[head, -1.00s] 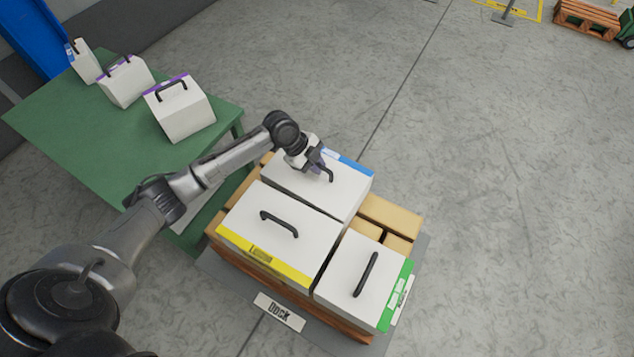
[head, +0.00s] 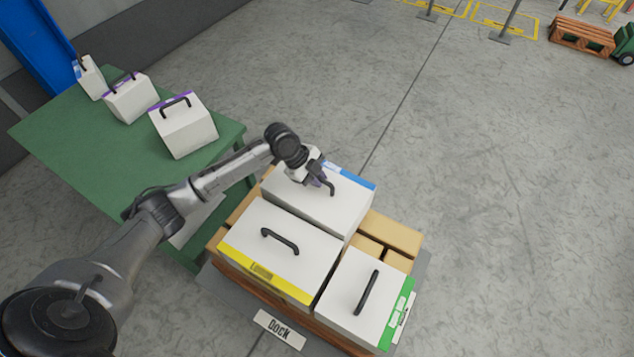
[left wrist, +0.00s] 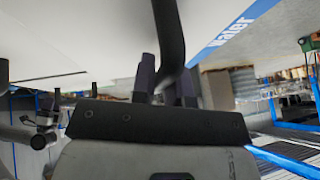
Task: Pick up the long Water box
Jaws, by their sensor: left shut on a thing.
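The long Water box (head: 338,205) is white with a blue band and a black handle, at the back of the pallet in the head view. In the left wrist view its blue band (left wrist: 236,33) reads "Water". My left gripper (head: 326,181) is shut on the box's handle; the fingers also show around the black handle in the left wrist view (left wrist: 167,80). The box's front side shows above the neighbouring box, and it seems slightly raised. My right gripper is not in view.
A yellow-banded box (head: 280,250) and a green-banded box (head: 365,295) stand close in front on the pallet, with brown cartons (head: 390,233) beside them. A green table (head: 75,145) at left holds several white boxes.

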